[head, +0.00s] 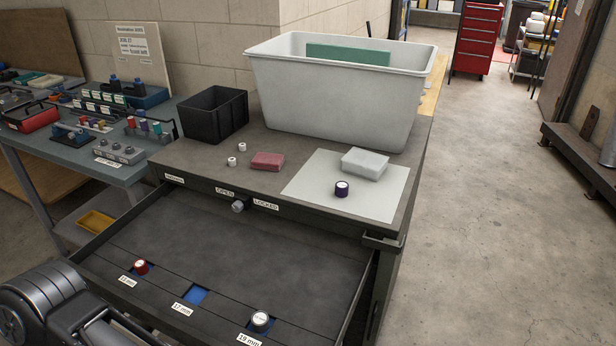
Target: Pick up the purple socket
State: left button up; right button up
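The purple socket (341,189) is a short, dark purple cylinder with a pale top. It stands upright on a pale grey mat (305,187) on the cabinet top, in front of a grey-white block (365,163). Below, a drawer (230,250) is pulled open. It holds a red socket (141,267) at the left and a white-topped dark socket (260,320) at the right. Between them, the slot labelled 17 mm (195,296) is empty and shows blue. My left arm enters at the lower left; its fingertips cannot be made out. My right gripper is out of view.
A large white bin (340,100) and a black bin (213,114) stand at the back of the cabinet top. A cluttered bench (110,170) stands at the left. Floor is clear at right.

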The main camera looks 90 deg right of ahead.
aim_at(341, 187)
jog(key=k+u, duration=0.3)
jog(key=k, duration=0.25)
jog(key=k+u, duration=0.35)
jog(key=k, duration=0.15)
jog(key=k+u, duration=0.4)
jog(key=k, duration=0.2)
jog(key=z, duration=3.8)
